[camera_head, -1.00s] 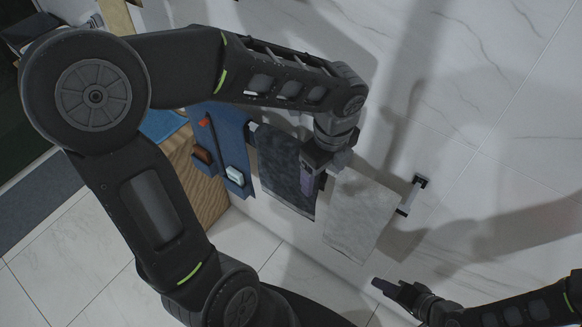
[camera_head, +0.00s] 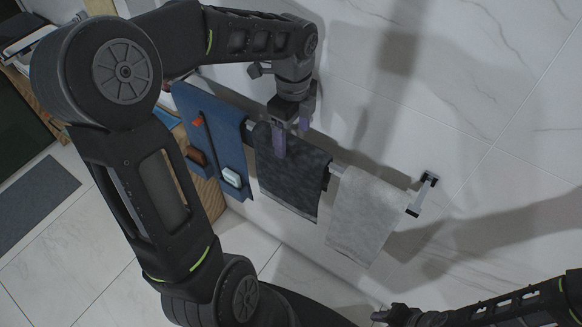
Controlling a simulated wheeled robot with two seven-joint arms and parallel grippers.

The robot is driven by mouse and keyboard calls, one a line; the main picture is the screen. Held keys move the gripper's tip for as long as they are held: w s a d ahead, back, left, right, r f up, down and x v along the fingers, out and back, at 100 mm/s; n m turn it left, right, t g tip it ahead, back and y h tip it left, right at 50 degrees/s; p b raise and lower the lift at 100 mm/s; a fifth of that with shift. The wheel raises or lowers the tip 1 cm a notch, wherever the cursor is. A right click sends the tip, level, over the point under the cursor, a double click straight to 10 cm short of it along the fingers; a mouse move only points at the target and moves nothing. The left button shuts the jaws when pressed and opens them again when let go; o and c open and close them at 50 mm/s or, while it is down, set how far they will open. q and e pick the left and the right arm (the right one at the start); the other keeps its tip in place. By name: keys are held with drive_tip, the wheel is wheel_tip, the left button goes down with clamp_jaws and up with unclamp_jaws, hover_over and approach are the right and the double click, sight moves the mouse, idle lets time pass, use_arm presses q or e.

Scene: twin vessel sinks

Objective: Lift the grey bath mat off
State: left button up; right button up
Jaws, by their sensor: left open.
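Two grey textiles hang side by side over a wall rail: a dark grey mat (camera_head: 290,181) and a light grey mat (camera_head: 364,221). The frames do not show for certain which is the bath mat. My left gripper (camera_head: 291,134) is open at the top edge of the dark mat. One purple-grey finger shows in front of its upper part, the other by the rail side. Contact with the cloth cannot be made out. My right gripper (camera_head: 382,314) is at the bottom edge, partly cut off, away from the mats; its jaw state is unclear.
A blue hanging organiser (camera_head: 214,128) with small items hangs left of the dark mat. The rail's end bracket (camera_head: 426,190) stands out from the marble wall right of the light mat. The tiled floor (camera_head: 240,245) below is clear.

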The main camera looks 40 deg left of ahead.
sight(291, 176)
use_arm(q)
drive_tip(key=shift+f, duration=1.2)
drive_tip(key=shift+f, duration=0.1)
wheel_tip(291, 176, down, 5)
drive_tip(key=shift+s+a+f+p, duration=0.1)
drive_tip(key=shift+s+p, duration=0.05)
drive_tip(key=shift+p, duration=0.45)
drive_tip(key=shift+c, duration=0.5)
clamp_jaws()
